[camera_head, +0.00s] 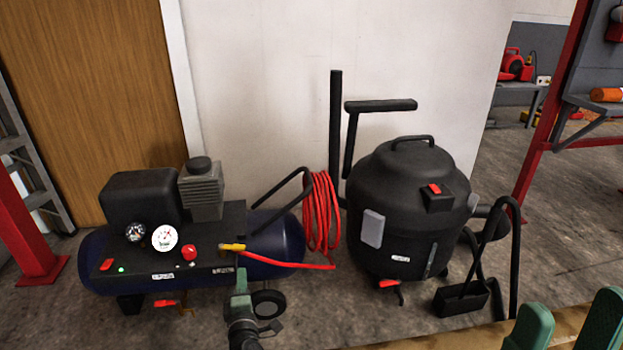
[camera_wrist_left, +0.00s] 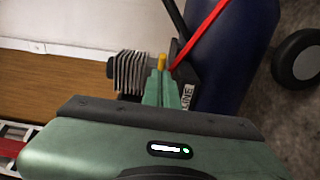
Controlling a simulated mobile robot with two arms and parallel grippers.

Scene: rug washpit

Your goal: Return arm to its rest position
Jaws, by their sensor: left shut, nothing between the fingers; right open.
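My left gripper (camera_head: 241,278) is in the lower middle of the head view, in front of the air compressor (camera_head: 215,245). Its green fingers are shut with nothing between them, just below the yellow fitting (camera_head: 231,247) of the red hose. In the left wrist view the closed fingers (camera_wrist_left: 160,82) point toward the yellow fitting (camera_wrist_left: 162,60); whether they touch it I cannot tell. My right gripper (camera_head: 567,325) is at the bottom right corner of the head view. Its two green fingers stand apart, with nothing seen between them.
The coiled red hose (camera_head: 321,212) hangs beside the compressor. A black vacuum (camera_head: 411,205) stands right of it, with a hose and floor nozzle (camera_head: 462,298). A red post (camera_head: 553,110) rises at the right.

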